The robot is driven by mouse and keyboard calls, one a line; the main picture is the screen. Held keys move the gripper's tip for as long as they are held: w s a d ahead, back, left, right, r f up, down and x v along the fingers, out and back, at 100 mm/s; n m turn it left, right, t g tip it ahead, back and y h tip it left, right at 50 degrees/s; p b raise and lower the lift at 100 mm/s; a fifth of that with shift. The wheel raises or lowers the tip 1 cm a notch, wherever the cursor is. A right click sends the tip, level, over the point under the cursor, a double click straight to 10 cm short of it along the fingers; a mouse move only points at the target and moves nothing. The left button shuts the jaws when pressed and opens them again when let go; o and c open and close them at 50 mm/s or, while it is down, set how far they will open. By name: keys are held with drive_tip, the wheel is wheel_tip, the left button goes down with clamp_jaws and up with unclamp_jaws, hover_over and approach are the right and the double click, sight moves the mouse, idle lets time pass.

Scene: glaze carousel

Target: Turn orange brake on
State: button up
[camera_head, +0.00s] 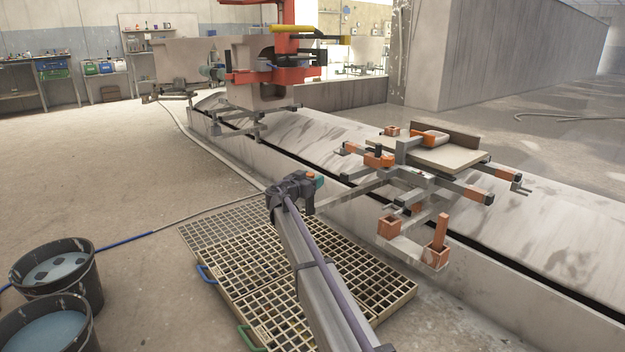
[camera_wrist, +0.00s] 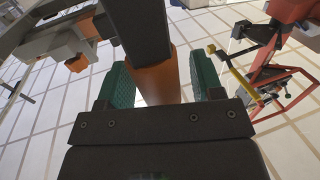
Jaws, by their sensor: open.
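My gripper (camera_head: 318,186) is at the end of my arm, above the far end of the floor grating and beside the low wall. Its teal fingers stand apart in the wrist view (camera_wrist: 163,88). An orange piece with a dark bar on it, seemingly the orange brake (camera_wrist: 158,80), lies between them. Whether the fingers touch it cannot be told. A small orange patch also shows at the gripper in the head view (camera_head: 310,175). The brake's setting cannot be read. A grey carousel fixture with orange blocks (camera_head: 415,158) stands to the right on the grey platform.
A slatted floor grating (camera_head: 225,240) lies below my arm. Two black buckets (camera_head: 92,280) of pale liquid stand at the left. A red machine (camera_head: 270,70) stands at the back. The long grey platform (camera_head: 570,235) runs along the right. Floor at the left is mostly clear.

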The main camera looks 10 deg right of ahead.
drive_tip(key=shift+w+d, duration=0.3)
drive_tip(key=shift+w, duration=0.05)
clamp_jaws()
idle(0.3)
